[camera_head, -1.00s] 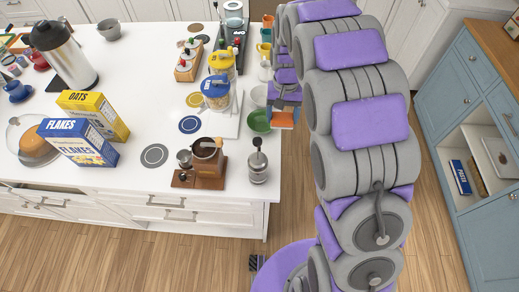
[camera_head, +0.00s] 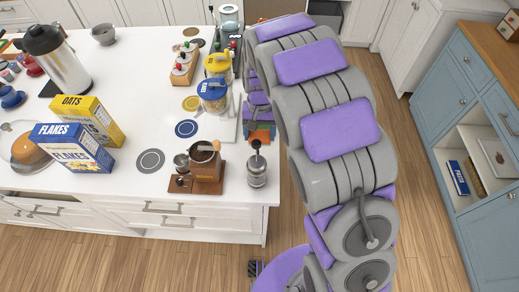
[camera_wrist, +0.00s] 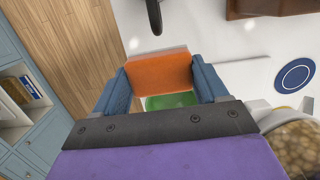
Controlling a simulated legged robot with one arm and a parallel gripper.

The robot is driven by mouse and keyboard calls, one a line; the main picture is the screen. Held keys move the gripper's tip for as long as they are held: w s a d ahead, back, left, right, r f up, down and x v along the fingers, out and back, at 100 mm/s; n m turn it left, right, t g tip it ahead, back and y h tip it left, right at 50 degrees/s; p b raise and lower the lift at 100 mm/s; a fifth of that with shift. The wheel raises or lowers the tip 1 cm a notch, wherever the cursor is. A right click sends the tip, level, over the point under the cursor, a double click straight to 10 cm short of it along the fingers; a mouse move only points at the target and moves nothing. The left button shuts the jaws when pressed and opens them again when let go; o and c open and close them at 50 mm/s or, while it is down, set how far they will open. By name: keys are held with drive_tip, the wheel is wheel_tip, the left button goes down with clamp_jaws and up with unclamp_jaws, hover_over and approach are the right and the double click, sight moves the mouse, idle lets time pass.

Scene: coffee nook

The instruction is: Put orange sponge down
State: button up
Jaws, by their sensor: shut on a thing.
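My gripper (camera_wrist: 163,84) is shut on the orange sponge (camera_wrist: 160,70), which sits between its two blue jaws in the wrist view. In the head view the sponge (camera_head: 263,126) shows as a small orange patch below my arm, near the right edge of the white counter (camera_head: 128,185).
A metal shaker (camera_head: 256,168) and a wooden coffee grinder (camera_head: 206,170) stand close by at the counter's front right. The blue-lidded jar (camera_head: 213,97) and yellow-lidded jar (camera_head: 217,67) stand to the left. Bare counter lies around the blue coaster (camera_head: 187,128) and grey coaster (camera_head: 150,161).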

wheel_tip(320, 180, down, 4)
drive_tip(key=shift+a+f, duration=0.15)
drive_tip(key=shift+f, duration=0.4)
drive_tip(key=f+b, duration=0.1)
drive_tip(key=f, duration=0.3)
drive_tip(key=shift+d, duration=0.2)
drive_tip(key=shift+a, duration=0.1)
drive_tip(key=o, duration=1)
